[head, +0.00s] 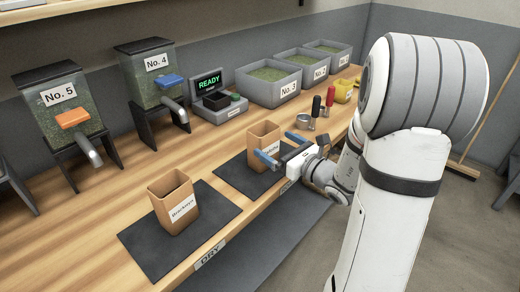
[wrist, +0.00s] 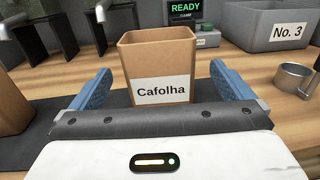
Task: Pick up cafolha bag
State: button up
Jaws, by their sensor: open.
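The Cafolha bag (wrist: 160,60) is a brown open-topped paper bag with a white label, standing upright straight ahead in the wrist view. In the head view the Cafolha bag (head: 264,138) stands on the right dark mat (head: 232,177), its label partly hidden by my gripper. My gripper (head: 273,153) is open, with its blue fingers spread toward the bag's lower part. In the wrist view my gripper (wrist: 166,90) has one finger to each side of the bag, with a gap visible at both sides.
Another brown bag (head: 174,203) stands on the left mat (head: 150,248). Behind are the No. 5 dispenser (head: 62,105), the No. 4 dispenser (head: 152,78), a scale reading READY (head: 217,97) and the No. 3 bin (head: 268,84). A metal cup (head: 304,121) stands to the right.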

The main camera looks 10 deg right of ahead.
aim_at(257, 134)
jog(key=x, duration=0.7)
jog(key=shift+w+a, duration=0.15)
jog(key=shift+a, duration=0.1)
jog(key=shift+c, duration=0.2)
jog(key=c, duration=1.1)
